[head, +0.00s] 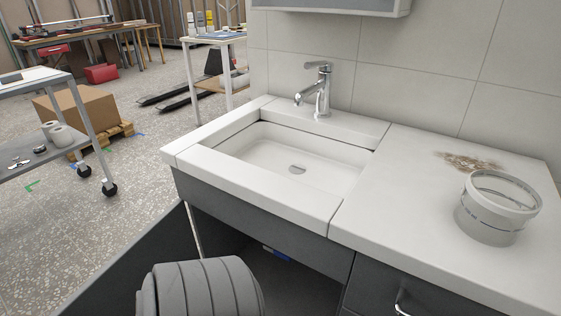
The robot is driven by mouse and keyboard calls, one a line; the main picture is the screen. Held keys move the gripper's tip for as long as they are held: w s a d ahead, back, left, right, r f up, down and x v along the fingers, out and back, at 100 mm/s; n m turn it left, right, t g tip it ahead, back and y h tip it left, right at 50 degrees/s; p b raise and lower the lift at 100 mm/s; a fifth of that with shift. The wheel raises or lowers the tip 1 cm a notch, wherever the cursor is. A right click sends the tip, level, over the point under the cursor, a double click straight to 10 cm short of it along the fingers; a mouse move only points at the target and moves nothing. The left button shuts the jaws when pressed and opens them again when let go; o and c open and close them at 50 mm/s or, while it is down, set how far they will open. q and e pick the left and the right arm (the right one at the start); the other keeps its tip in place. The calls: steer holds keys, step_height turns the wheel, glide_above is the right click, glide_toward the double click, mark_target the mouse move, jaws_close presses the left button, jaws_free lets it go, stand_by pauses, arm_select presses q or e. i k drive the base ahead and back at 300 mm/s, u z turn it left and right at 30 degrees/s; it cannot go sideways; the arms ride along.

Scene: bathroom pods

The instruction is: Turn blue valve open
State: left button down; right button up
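No full valve can be made out. A small blue item (275,254) shows low inside the dark, open space under the sink (293,157); it is too small and shadowed to tell whether it is the blue valve or how it is turned. The sink cabinet's front (255,222) is grey, and a dark panel (125,265), apparently its open door, stands out to the left. Neither of my grippers is in view.
A chrome faucet (319,90) stands behind the basin. A white bucket (497,210) sits on the right counter (400,190) near a brown stain. A wheeled cart (50,155) and a cardboard box (80,110) on a pallet stand at left. Speckled floor (130,190) between is clear.

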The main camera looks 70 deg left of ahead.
mark_target(276, 252)
steer(key=k, duration=1.3)
steer(key=u, duration=0.05)
steer(key=i, duration=0.75)
steer(key=u, duration=0.4)
